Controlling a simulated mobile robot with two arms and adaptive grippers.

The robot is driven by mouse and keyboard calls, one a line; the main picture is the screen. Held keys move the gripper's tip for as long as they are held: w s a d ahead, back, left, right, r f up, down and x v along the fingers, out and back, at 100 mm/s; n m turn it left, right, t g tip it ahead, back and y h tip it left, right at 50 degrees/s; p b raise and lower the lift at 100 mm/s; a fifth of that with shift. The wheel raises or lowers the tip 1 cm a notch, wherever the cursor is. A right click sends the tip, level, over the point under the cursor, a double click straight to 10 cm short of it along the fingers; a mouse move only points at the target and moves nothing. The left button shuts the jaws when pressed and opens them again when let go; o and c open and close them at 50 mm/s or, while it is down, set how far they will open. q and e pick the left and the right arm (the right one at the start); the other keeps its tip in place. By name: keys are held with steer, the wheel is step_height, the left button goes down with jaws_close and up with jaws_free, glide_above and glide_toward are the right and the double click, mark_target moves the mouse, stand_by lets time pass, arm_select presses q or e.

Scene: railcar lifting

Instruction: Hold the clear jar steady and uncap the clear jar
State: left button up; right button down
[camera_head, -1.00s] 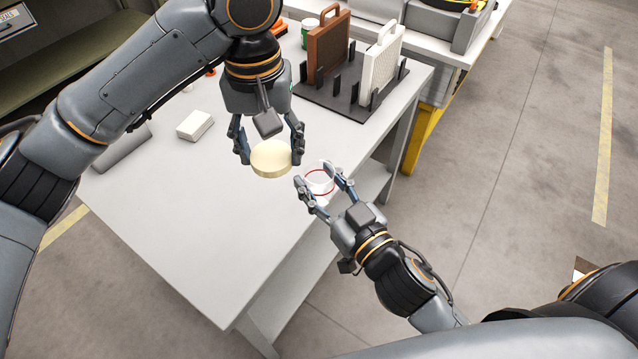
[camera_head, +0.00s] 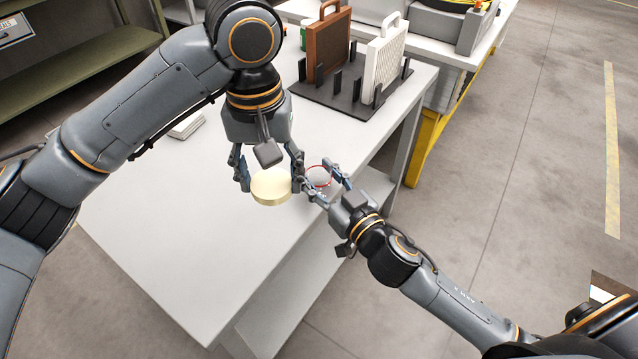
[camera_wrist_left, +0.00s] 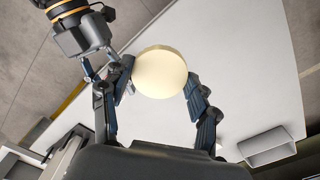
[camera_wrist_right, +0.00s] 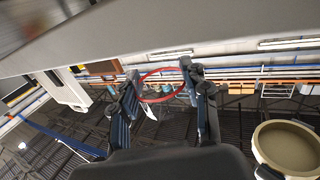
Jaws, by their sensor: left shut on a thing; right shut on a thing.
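The cream lid (camera_head: 271,187) is off the jar, between the fingers of my left gripper (camera_head: 268,172), which is shut on it. It also shows in the left wrist view (camera_wrist_left: 159,72) as a round disc, and its hollow underside shows in the right wrist view (camera_wrist_right: 287,150). The clear jar (camera_head: 319,177), with a red ring at its rim, is between the fingers of my right gripper (camera_head: 325,184), which is shut on it. In the right wrist view the red ring (camera_wrist_right: 162,84) spans the fingertips; the clear body is hard to make out. Lid and jar are side by side, apart.
The grey table (camera_head: 190,260) is clear at the front left. A black rack (camera_head: 345,97) at the back holds a brown case (camera_head: 328,47) and a white case (camera_head: 382,68). A white box (camera_head: 187,125) lies partly behind my left arm.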

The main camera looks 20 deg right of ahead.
steer(key=shift+r, duration=0.1)
steer(key=c, duration=0.7)
jaws_free()
steer(key=shift+f, duration=0.2)
steer(key=shift+o, duration=0.2)
steer(key=shift+r, duration=0.15)
arm_select(q)
steer(key=shift+f+b, duration=0.75)
steer(key=shift+f, duration=0.15)
arm_select(e)
steer(key=v, duration=1.2)
